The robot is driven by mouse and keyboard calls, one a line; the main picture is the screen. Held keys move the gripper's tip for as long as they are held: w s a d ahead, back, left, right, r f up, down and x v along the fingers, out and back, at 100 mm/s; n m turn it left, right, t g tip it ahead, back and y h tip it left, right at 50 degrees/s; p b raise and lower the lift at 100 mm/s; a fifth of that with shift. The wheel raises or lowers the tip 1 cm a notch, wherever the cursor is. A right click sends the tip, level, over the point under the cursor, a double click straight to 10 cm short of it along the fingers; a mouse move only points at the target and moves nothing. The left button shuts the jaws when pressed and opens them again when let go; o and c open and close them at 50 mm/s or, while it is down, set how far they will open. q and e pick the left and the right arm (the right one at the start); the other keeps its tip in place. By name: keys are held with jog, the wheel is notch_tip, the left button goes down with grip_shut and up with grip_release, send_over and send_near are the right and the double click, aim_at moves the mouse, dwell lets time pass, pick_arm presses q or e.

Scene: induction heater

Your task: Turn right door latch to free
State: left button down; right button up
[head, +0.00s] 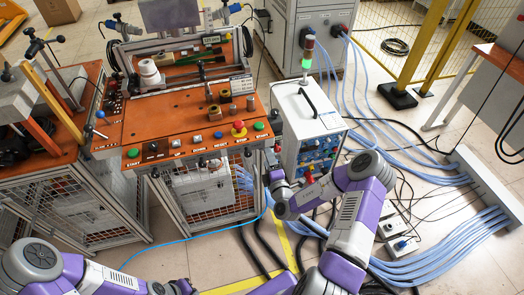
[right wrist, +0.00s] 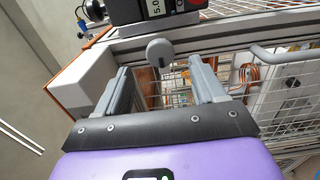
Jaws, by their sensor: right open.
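In the right wrist view, a round grey latch knob (right wrist: 160,52) sits at the frame's top edge, just ahead of my right gripper (right wrist: 162,76). The gripper is open, with one finger to the left and one to the right of the knob. I see no contact between them. Behind is the wire mesh door (right wrist: 285,100). In the head view, my right gripper (head: 272,172) is at the front right corner of the orange-topped heater bench (head: 190,108), and the latch is hidden there. My left arm shows at the lower left; its gripper is not clearly visible.
A white control cabinet (head: 308,112) with a lit signal tower stands close right of my right gripper. Blue hoses (head: 385,140) run over the floor to the right. Push buttons (head: 239,129) line the bench's front edge, above the gripper.

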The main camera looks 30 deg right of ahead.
jog(key=b+x, duration=0.1)
jog(key=x, duration=0.4)
jog(key=shift+w+b, duration=0.3)
jog(key=shift+w, duration=0.15)
jog(key=c, duration=1)
jog(key=shift+c, duration=0.2)
